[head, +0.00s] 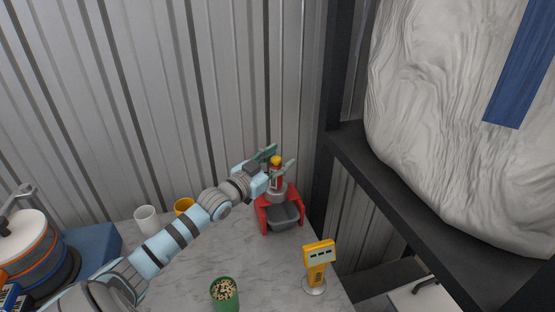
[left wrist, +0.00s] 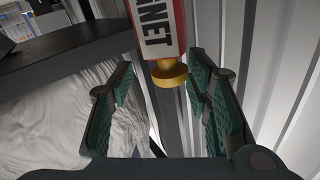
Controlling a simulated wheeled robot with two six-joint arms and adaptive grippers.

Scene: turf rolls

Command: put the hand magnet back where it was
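The hand magnet (head: 276,181) is red with a yellow knob on top. In the head view it stands upright at the red stand (head: 264,214), above a grey scoop-like tray (head: 286,215). Whether it is fully seated cannot be told. My left gripper (head: 277,162) is at the magnet's upper end, with one finger on either side. In the left wrist view the magnet (left wrist: 157,30) shows its "NET" lettering and yellow knob between the spread fingers (left wrist: 163,100). Gaps show on both sides, so the gripper is open. My right gripper is not in view.
A yellow device (head: 318,262) on a round foot stands at the counter's front right. A dark shelf (head: 420,207) bearing a large white sack (head: 440,110) is at right.

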